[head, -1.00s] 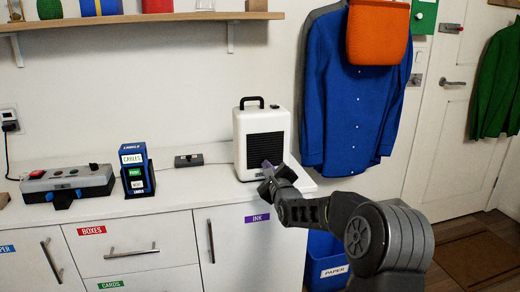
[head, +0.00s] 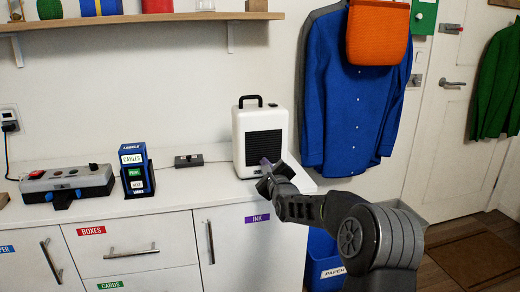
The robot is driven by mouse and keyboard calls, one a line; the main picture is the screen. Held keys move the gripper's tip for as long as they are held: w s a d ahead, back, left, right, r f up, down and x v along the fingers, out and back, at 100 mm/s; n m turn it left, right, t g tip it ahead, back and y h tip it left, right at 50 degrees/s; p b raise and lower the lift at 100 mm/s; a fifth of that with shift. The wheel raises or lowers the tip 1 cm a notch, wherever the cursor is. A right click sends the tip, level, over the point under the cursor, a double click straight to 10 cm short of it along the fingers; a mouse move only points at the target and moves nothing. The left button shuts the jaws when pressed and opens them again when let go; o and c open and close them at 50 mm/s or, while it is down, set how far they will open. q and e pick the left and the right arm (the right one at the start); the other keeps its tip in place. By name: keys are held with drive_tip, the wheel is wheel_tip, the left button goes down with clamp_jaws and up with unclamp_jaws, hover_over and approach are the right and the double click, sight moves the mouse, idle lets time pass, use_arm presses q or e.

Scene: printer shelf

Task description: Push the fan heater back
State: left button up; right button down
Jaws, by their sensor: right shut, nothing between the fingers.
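The fan heater (head: 262,128) is a white upright box with a black grille and a black top handle. It stands near the right end of the white counter, close to the wall. My right gripper (head: 264,167) is at the lower front of the heater, its fingertips at or very near the front face. I cannot tell whether they touch. The gripper is shut with nothing held, and it hides part of the heater's lower right front. My left gripper is not in view.
On the counter (head: 215,182) stand a blue label holder (head: 137,171), a small dark switch box (head: 188,160) and a grey control box (head: 66,184) to the left. A shelf (head: 140,20) hangs above. A blue bin (head: 324,262) stands below.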

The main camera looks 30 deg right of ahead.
sight(262, 176)
drive_tip(key=shift+x, duration=2.05)
drive_tip(key=shift+x, duration=1.3)
drive_tip(key=shift+p+x, duration=0.7)
drive_tip(key=shift+x, duration=0.75)
drive_tip(key=shift+w+d, duration=0.15)
drive_tip(key=shift+w, duration=0.35)
idle(0.4)
